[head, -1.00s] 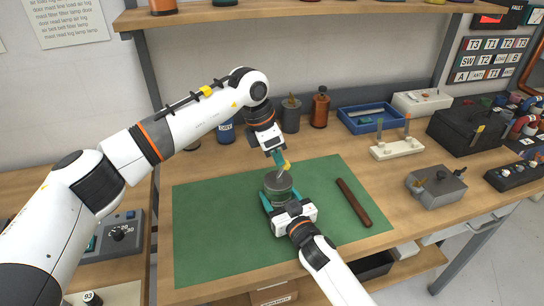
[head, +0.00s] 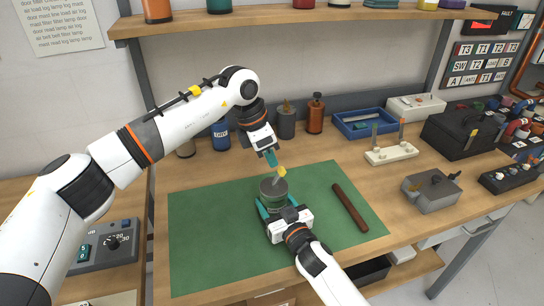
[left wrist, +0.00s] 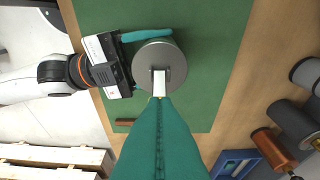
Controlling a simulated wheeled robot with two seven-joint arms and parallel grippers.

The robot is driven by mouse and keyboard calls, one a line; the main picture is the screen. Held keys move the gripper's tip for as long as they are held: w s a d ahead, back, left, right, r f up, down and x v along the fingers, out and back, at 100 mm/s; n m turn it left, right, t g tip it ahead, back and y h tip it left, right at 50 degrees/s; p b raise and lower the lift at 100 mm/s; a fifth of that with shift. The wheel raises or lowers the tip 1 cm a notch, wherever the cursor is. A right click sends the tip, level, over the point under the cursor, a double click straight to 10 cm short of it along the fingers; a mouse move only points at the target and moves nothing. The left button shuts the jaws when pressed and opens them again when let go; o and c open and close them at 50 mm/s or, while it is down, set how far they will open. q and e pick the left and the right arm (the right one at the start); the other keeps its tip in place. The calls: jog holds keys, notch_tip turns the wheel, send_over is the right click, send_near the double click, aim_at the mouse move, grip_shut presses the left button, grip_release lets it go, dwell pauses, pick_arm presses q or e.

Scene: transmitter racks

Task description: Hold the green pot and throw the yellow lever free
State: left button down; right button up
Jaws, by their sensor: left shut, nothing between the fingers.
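The yellow lever (head: 282,171) rises from the lid and leans to the right in the head view. In the left wrist view its pale shaft (left wrist: 159,82) points at my fingertips. My left gripper (head: 272,160) is shut and empty, just above and left of the lever's yellow tip, seemingly apart from it. My right gripper (head: 276,208) has its teal fingers on both sides of the pot, shut on it. The pot's lower part is partly hidden.
A brown rod (head: 350,207) lies on the green mat (head: 210,240) right of the pot. Behind stand a grey canister (head: 286,124), an orange-brown bottle (head: 315,117) and a blue tray (head: 350,125). A grey box (head: 432,193) sits at right. The mat's left part is clear.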

pick_arm(q)
jog(key=a+v, duration=0.1)
jog(key=v, duration=1.1)
jog(key=shift+s+a, duration=0.35)
jog(key=shift+a, duration=0.15)
